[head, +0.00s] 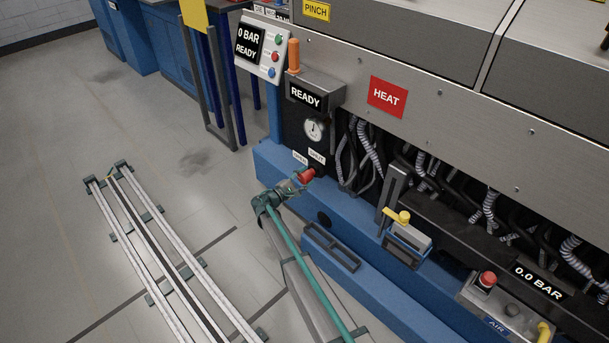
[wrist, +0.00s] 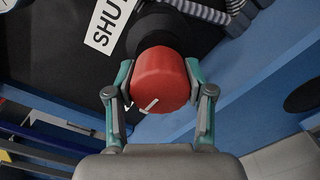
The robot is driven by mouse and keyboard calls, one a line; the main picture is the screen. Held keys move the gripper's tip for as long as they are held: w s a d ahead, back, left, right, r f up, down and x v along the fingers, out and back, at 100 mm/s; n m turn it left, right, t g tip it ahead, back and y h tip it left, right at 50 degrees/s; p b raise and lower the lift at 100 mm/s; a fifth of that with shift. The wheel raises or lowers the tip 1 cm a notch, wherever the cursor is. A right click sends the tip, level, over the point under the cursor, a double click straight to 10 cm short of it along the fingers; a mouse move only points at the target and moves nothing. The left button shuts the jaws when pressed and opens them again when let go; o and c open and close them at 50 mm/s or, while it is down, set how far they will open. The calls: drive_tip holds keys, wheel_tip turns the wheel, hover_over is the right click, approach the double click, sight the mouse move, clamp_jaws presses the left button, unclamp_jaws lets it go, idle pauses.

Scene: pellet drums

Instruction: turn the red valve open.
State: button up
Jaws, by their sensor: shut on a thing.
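The red valve (head: 306,175) is a round red knob on the dark front of the machine, below the pressure gauge. It fills the middle of the wrist view (wrist: 160,78), with a white mark on its lower face and a black collar behind it. My gripper (wrist: 157,85) is shut on the red valve, one finger on each side of it. In the head view my gripper (head: 298,182) reaches the valve from the lower left. A white label reading "SHU..." (wrist: 104,25) sits beside the knob, partly cut off.
A round gauge (head: 314,129) and a "READY" display (head: 305,97) sit above the valve. Hoses (head: 365,150) hang to its right. A yellow handle (head: 398,215) and a red button (head: 487,279) are further right. Floor rails (head: 160,240) lie at the left.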

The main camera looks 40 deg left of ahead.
drive_tip(key=shift+n, duration=0.3)
drive_tip(key=o, duration=1.2)
drive_tip(key=shift+c, duration=0.2)
drive_tip(key=shift+s, duration=0.1)
drive_tip(key=s+a, duration=0.1)
drive_tip(key=s, duration=1)
drive_tip(key=shift+s, duration=0.4)
